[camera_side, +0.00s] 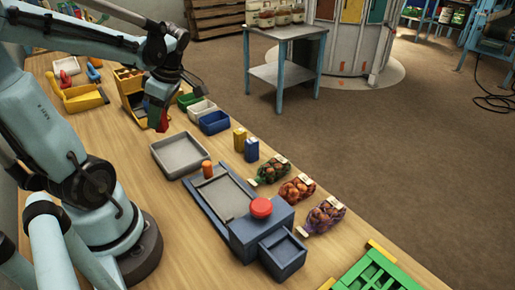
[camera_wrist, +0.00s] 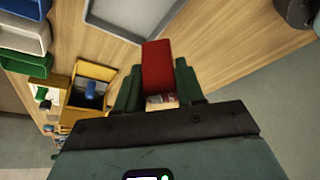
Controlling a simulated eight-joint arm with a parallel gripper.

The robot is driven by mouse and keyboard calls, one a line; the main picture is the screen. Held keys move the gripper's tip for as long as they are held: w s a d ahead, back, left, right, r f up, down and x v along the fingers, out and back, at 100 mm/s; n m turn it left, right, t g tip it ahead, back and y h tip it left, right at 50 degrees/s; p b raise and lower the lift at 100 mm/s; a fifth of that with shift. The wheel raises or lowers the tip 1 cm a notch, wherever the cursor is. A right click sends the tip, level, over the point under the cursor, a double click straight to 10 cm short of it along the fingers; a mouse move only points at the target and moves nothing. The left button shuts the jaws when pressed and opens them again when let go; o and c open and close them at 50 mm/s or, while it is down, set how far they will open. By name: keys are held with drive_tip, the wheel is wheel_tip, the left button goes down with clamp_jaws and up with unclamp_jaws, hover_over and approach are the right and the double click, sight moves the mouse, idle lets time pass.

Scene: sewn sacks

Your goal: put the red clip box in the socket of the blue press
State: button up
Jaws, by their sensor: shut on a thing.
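The red clip box (camera_wrist: 157,62) is between the dark green fingers of my gripper (camera_wrist: 158,90) in the wrist view. The gripper is shut on it. In the side view the red clip box (camera_side: 163,122) hangs below my gripper (camera_side: 158,108), above the table beside the yellow bin. The blue press (camera_side: 256,232) stands at the table's front right, away from my gripper. It has a red round button (camera_side: 261,207) on top, a long grey bed to its left and an open blue box at its front. I cannot tell which part is the socket.
A grey tray (camera_side: 180,155) lies between my gripper and the press. Green, white and blue bins (camera_side: 214,122) stand behind it. Yellow and blue cartons (camera_side: 251,149) and several net sacks (camera_side: 297,188) line the right edge. A green crate (camera_side: 380,275) is at the front.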

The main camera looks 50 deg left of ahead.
drive_tip(key=shift+w+d+r, duration=0.15)
drive_tip(key=shift+r, duration=0.2)
wheel_tip(320, 180, up, 6)
drive_tip(key=shift+d+r, duration=0.1)
drive_tip(key=shift+r, duration=0.05)
drive_tip(key=w+d+m+t, duration=0.1)
drive_tip(key=w+d+m, duration=0.1)
drive_tip(key=w+d, duration=0.5)
drive_tip(key=w+d+m, duration=0.2)
drive_tip(key=w+d, duration=0.1)
drive_tip(key=d, duration=0.8)
drive_tip(key=s+d+m+t+y, duration=0.1)
drive_tip(key=s+d+m, duration=0.2)
drive_tip(key=d, duration=0.8)
drive_tip(key=s+d+m+t, duration=0.1)
drive_tip(key=s+d+m, duration=0.1)
drive_tip(key=d, duration=0.9)
drive_tip(key=shift+s+d+f, duration=0.1)
drive_tip(key=shift+s+f, duration=0.05)
drive_tip(key=shift+f, duration=6.35)
